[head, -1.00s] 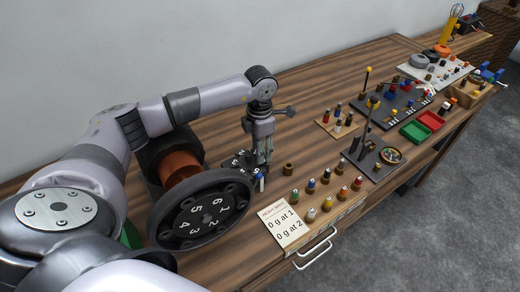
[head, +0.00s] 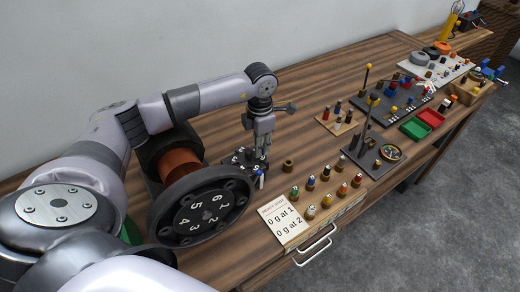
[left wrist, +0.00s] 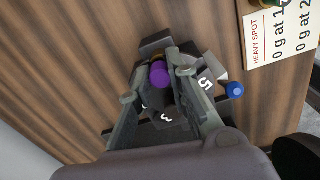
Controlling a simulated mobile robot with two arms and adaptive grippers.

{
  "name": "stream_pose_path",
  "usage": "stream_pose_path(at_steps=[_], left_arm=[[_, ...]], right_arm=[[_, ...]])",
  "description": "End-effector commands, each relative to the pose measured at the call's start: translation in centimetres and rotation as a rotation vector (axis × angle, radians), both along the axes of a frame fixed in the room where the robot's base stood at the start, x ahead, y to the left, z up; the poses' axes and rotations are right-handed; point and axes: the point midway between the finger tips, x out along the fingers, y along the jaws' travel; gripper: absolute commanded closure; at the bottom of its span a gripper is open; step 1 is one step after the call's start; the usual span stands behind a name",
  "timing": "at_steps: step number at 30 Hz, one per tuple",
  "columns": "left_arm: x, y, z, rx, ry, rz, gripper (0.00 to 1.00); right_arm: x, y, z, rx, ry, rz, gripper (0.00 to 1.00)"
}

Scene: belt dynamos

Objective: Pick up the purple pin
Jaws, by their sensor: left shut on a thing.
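The purple pin (left wrist: 160,73) stands between the two fingers of my left gripper (left wrist: 163,65) in the left wrist view, and the gripper is shut on it. Below it is a dark numbered fixture (left wrist: 209,79), with a 5 and a 3 showing. In the head view my left gripper (head: 262,152) points down over this fixture (head: 246,160) on the wooden bench. The pin is too small and covered to make out there. I cannot tell whether the pin is still in the fixture. My right gripper is not in view.
A small brown cup (head: 288,165) and a rack of coloured pegs (head: 310,211) lie to the right. A large numbered wheel (head: 205,209) stands at left. Bare wood (head: 290,115) lies behind.

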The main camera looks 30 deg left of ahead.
Motion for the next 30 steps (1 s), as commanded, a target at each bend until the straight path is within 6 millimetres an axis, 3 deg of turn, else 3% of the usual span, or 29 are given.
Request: stream_pose_path(at_steps=[8,14,20,27,30], left_arm=[[0.1,0.0,0.4,-0.001,-0.001,0.000,1.00],[0.1,0.0,2.6,0.000,-0.006,0.001,1.00],[0.2,0.0,7.3,-0.001,-0.010,0.000,1.00],[0.1,0.0,14.5,0.000,-0.008,0.000,1.00],[0.1,0.0,17.0,0.001,-0.006,0.001,1.00]], right_arm=[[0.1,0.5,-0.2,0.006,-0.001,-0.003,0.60],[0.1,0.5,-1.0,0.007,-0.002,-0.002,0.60],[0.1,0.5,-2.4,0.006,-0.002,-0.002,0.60],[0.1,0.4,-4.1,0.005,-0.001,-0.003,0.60],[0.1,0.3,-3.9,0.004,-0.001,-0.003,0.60]])
